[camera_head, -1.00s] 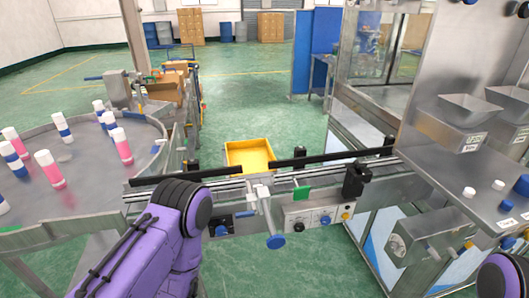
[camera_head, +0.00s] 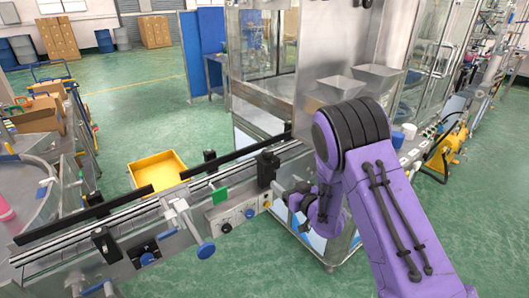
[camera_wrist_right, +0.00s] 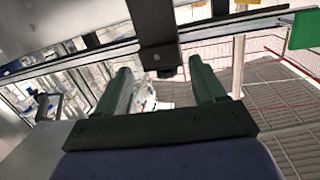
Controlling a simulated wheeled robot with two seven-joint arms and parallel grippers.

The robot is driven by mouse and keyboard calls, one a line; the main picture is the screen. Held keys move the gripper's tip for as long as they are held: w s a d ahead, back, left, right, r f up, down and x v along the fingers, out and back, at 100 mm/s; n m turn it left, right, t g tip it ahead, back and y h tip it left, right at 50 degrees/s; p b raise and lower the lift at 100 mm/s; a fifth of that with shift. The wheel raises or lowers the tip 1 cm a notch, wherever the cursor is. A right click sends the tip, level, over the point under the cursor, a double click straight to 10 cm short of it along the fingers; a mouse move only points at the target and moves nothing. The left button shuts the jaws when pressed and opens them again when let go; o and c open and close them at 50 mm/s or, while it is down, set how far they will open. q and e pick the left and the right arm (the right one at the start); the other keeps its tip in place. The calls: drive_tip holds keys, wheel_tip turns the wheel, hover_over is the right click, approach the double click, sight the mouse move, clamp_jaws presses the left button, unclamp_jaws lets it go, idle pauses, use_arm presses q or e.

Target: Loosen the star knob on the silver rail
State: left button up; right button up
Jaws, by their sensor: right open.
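The silver rail (camera_head: 140,211) runs diagonally across the lower left of the head view. A black clamp block (camera_head: 267,168) stands near its right end and another black clamp (camera_head: 103,241) is near its left end. I cannot make out a star-shaped knob on either. My right gripper (camera_head: 286,196) is small and partly hidden by my wrist, just right of and below the right clamp. In the right wrist view, the two fingers (camera_wrist_right: 160,80) are apart, with a dark bracket (camera_wrist_right: 155,30) showing between and beyond them. Contact cannot be told. My left gripper is not in view.
A control box (camera_head: 232,216) with knobs hangs below the rail, near a blue-ended handle (camera_head: 205,249). A yellow bin (camera_head: 158,170) lies on the floor behind the rail. Steel hoppers (camera_head: 340,88) stand at the right.

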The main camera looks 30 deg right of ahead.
drive_tip(key=n+t+y, duration=0.1)
approach(269, 153)
drive_tip(key=w+p, duration=0.4)
drive_tip(key=w, duration=0.6)
drive_tip(key=shift+w+f, duration=0.2)
drive_tip(key=shift+w, duration=0.15)
